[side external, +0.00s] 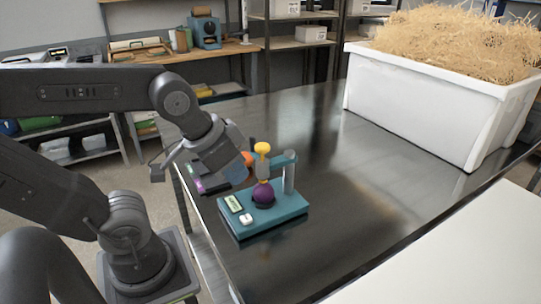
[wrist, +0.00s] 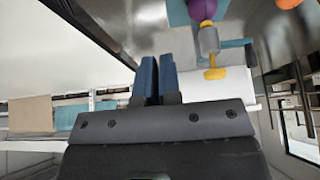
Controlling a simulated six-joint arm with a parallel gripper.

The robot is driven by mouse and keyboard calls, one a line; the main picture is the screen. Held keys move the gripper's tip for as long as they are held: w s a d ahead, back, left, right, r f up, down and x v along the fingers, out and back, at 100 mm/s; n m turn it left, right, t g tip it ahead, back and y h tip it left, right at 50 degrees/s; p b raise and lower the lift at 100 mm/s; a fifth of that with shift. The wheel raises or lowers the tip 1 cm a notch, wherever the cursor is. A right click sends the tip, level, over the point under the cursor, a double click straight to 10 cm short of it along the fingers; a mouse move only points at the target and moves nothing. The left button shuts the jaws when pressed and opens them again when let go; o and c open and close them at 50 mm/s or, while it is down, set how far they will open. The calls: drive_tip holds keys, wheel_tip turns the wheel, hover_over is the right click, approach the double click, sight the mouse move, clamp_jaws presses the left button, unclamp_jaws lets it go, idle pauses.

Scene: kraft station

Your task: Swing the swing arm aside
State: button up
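The swing arm (side external: 276,161) is a teal bar on a grey post (side external: 289,176), which stands on a teal base (side external: 287,207). A grey cylinder on the bar, topped by a yellow knob (side external: 262,148), hangs over a purple ball (side external: 263,193). In the wrist view the yellow knob (wrist: 215,73), grey cylinder (wrist: 208,39) and purple ball (wrist: 203,9) lie right of my fingers. My gripper (wrist: 157,60) has its two blue fingers nearly together, with nothing seen between them. In the side view it is left of the swing arm, its fingertips partly hidden.
An orange ball (side external: 247,158) shows behind the fixture. A label (side external: 233,204) and a small white piece (side external: 246,219) are on the base's front. A large white bin (side external: 420,105) of straw stands at the table's back right. The dark table (side external: 345,195) is clear between.

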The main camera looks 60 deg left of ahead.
sight(252, 137)
drive_tip(key=o, duration=0.6)
drive_tip(key=w+a+r+n+g, duration=0.1)
drive_tip(key=w+a+r+n, duration=0.1)
drive_tip(key=w+a+r+n+g, duration=0.1)
drive_tip(key=w+a+r+n, duration=0.1)
drive_tip(key=w+a+r, duration=0.1)
drive_tip(key=shift+w+a+r+y, duration=0.1)
drive_tip(key=shift+w+r+y, duration=0.1)
drive_tip(key=shift+r+y, duration=0.15)
drive_tip(key=shift+o, duration=0.2)
drive_tip(key=w+a+r+n+g, duration=0.3)
drive_tip(key=w+a+r+n, duration=0.1)
drive_tip(key=a, duration=0.4)
drive_tip(key=shift+w+a+r+n+g, duration=0.3)
drive_tip(key=shift+w+r+n, duration=0.1)
drive_tip(key=shift+n, duration=0.1)
wheel_tip(252, 137, down, 14)
drive_tip(key=shift+r, duration=0.15)
drive_tip(key=shift+c, duration=0.4)
clamp_jaws()
